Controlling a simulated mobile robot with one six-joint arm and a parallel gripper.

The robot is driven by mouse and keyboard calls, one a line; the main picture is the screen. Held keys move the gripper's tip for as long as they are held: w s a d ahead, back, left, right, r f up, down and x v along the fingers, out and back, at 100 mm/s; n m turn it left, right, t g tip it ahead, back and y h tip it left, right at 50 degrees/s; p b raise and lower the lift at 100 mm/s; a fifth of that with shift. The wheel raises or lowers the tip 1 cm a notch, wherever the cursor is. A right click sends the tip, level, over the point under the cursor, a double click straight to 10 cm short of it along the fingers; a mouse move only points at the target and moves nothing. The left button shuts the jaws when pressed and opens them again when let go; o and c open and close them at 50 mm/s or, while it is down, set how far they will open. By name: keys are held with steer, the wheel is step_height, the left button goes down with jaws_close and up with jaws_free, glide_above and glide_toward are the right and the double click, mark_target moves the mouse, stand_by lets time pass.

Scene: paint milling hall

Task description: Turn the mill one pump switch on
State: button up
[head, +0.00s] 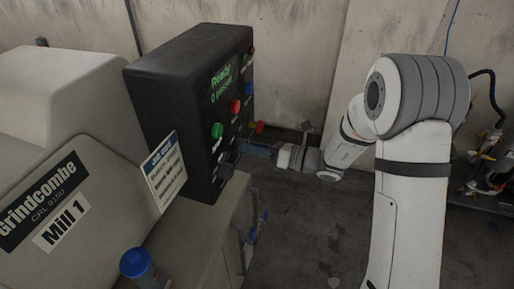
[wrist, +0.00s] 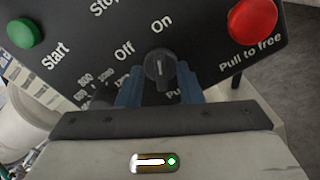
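The pump switch is a small black rotary knob (wrist: 160,68) on the dark panel, with "Off" and "On" printed above it in the wrist view. Its pale pointer line stands about upright in that view; I cannot tell for sure which label it marks. The label below is mostly hidden, with only "Pu" readable. My gripper (wrist: 161,88) is open, its blue fingers on either side of the knob with slight gaps. In the head view my gripper (head: 256,150) is at the right of the black control box (head: 165,90), fingers toward its face.
A green Start button (wrist: 25,32) and a red pull-to-free button (wrist: 252,20) flank the switch. The box's screen (head: 222,80) shows "Ready". The mill body (head: 50,130), labelled Mill 1, is at left. A blue-capped container (head: 135,263) stands in front. Floor is clear below my arm.

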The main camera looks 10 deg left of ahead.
steer(key=d+b, duration=0.1)
steer(key=d, duration=0.6)
steer(key=shift+s+d, duration=0.3)
